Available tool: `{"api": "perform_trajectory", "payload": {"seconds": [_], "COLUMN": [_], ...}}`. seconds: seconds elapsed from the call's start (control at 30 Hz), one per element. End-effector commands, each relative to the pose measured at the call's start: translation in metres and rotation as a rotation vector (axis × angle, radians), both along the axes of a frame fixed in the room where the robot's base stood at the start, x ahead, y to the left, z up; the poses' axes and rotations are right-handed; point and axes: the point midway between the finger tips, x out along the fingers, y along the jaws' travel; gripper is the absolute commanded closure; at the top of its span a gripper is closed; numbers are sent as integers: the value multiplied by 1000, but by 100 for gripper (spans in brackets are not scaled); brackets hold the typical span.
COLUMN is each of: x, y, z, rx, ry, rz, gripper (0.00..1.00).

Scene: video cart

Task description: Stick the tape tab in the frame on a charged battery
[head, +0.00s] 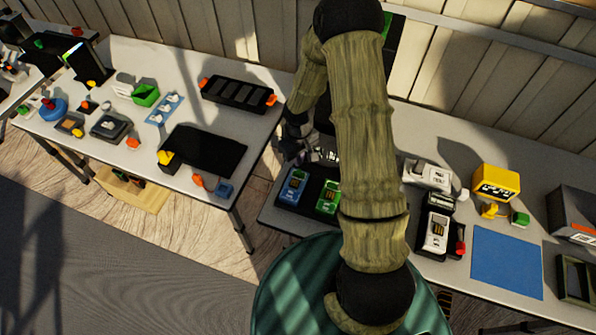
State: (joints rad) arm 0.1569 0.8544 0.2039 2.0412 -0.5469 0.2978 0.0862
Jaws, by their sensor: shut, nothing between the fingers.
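My arm, in an olive sleeve, crosses the middle of the head view. My gripper (322,155) is dark grey, partly hidden behind the arm, and appears shut and empty above the back of a black tray. A blue battery-like block (292,187) and a green one (328,198) sit side by side in this black tray (310,176). A white block (436,233) stands in a black holder further right. An olive-green square frame (563,277) lies at the right edge, partly cut off. I cannot make out a tape tab or which battery is charged.
A blue mat (507,262) lies bare left of the frame. A yellow device (496,182), a white device (428,174) and a grey bin (574,212) stand behind. The left table (232,190) holds a black mat (205,150), a black case (238,95) and small parts.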

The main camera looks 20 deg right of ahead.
Motion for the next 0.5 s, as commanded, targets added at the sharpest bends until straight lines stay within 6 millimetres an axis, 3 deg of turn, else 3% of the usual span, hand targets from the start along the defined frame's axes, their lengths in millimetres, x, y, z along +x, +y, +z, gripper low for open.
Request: {"api": "perform_trajectory", "payload": {"seconds": [0.3, 0.5], "x": [0, 0], "y": [0, 0], "z": [17, 19], "rx": [0, 0], "ry": [0, 0], "rz": [0, 0], "gripper": [100, 100]}}
